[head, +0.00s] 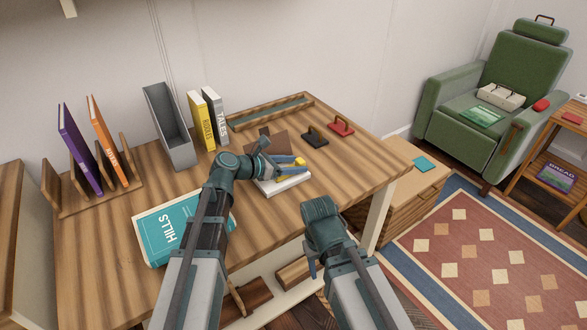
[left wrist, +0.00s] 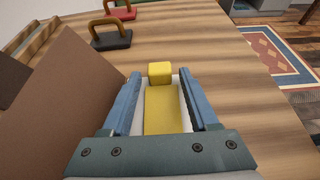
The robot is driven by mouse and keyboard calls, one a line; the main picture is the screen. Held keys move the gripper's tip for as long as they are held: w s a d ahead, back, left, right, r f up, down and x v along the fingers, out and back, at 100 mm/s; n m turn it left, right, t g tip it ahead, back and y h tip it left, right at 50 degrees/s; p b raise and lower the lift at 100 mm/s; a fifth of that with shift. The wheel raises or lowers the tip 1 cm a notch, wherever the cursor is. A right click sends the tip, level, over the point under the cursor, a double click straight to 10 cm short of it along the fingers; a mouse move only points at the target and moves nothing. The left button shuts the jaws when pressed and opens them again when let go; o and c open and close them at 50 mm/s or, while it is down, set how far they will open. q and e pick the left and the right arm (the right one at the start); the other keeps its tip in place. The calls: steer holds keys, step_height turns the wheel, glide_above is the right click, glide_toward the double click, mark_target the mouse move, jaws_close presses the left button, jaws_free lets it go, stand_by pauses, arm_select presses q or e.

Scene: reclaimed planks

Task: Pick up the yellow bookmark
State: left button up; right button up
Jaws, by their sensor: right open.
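The yellow bookmark (left wrist: 162,110) is a flat strip with a raised block at its far end. It lies over a white book-like object (head: 283,184) near the table's front edge. In the head view only its yellow end (head: 299,161) shows; my gripper hides the rest. My left gripper (head: 291,163) is over it. In the left wrist view, its two blue fingers (left wrist: 159,80) stand open on either side of the yellow end, with small gaps. My right gripper (head: 312,262) is lower, off the front of the table, open and empty.
A brown upright panel (left wrist: 65,85) stands close left of my left gripper. Black (head: 315,137) and red (head: 341,126) handled blocks lie beyond. The teal HILLS book (head: 165,230) lies left. Books and a grey file holder (head: 168,130) stand behind. Table is clear to the right.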

arm_select(q)
jaws_close()
steer(key=shift+r, duration=0.15)
